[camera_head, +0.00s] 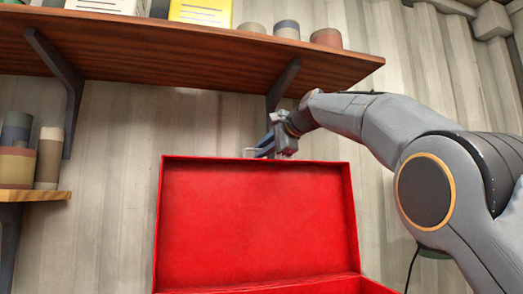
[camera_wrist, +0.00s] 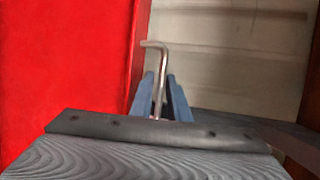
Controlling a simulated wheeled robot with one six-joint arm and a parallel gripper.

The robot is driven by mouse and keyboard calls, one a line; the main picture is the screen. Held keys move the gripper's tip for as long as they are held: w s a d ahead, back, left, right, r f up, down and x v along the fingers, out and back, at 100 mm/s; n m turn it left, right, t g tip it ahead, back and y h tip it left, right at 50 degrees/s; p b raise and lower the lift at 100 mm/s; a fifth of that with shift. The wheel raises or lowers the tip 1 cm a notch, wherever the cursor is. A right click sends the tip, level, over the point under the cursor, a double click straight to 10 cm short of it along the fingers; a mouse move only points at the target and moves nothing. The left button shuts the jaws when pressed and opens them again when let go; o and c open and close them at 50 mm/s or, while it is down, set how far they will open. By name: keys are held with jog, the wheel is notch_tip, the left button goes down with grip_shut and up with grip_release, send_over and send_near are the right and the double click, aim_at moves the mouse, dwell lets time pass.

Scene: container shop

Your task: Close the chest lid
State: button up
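The red chest (camera_head: 256,223) stands with its lid (camera_head: 250,215) raised about upright, its red inside facing the head camera. The lid also fills the left of the wrist view (camera_wrist: 65,70). A bent metal handle (camera_wrist: 161,60) shows in the wrist view beside the lid's edge. My gripper (camera_head: 264,149) is at the lid's top edge in the head view. Its two blue fingers (camera_wrist: 160,80) stand apart, one on each side of the handle bar. A small gap seems to show between bar and fingers; contact is not clear. The chest's lower body is mostly cut off below.
A wooden shelf (camera_head: 190,58) with boxes and cans hangs on the wall just above the lid and my gripper. A smaller shelf (camera_head: 36,196) with cans is at the left. The wall between this shelf and the chest is bare.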

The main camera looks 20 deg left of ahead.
grip_shut()
jog(key=shift+f, duration=0.1)
dwell(1.2)
